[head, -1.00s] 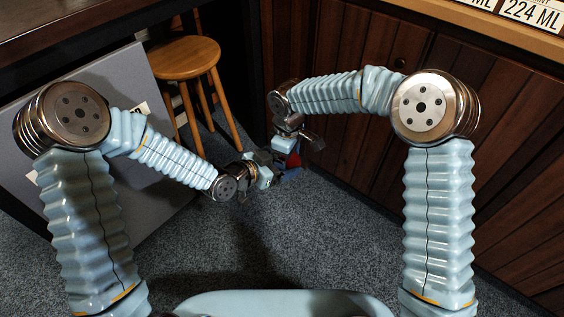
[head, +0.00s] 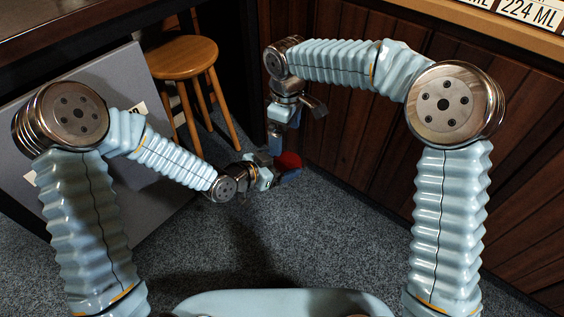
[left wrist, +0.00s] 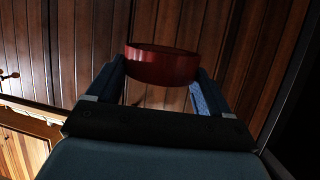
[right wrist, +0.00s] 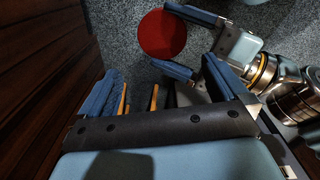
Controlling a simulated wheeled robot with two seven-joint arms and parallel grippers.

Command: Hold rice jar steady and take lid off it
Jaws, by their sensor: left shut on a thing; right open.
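A round red thing (head: 288,160), which I take to be the rice jar or its lid, is in my left gripper (head: 283,167). In the left wrist view it is a short dark red cylinder (left wrist: 162,66) between the two blue fingers. In the right wrist view it shows from above as a flat red disc (right wrist: 162,34), with the left fingers on either side. I cannot tell jar from lid. My right gripper (head: 284,132) is open and empty, pointing down, above and apart from the red thing; its spread fingers show in the right wrist view (right wrist: 160,88).
A wooden stool (head: 184,58) stands at the back left beside a grey panel (head: 165,170). Dark wood panelling (head: 370,130) closes off the back right, under a light counter edge (head: 480,25). The grey carpet (head: 330,235) below the grippers is clear.

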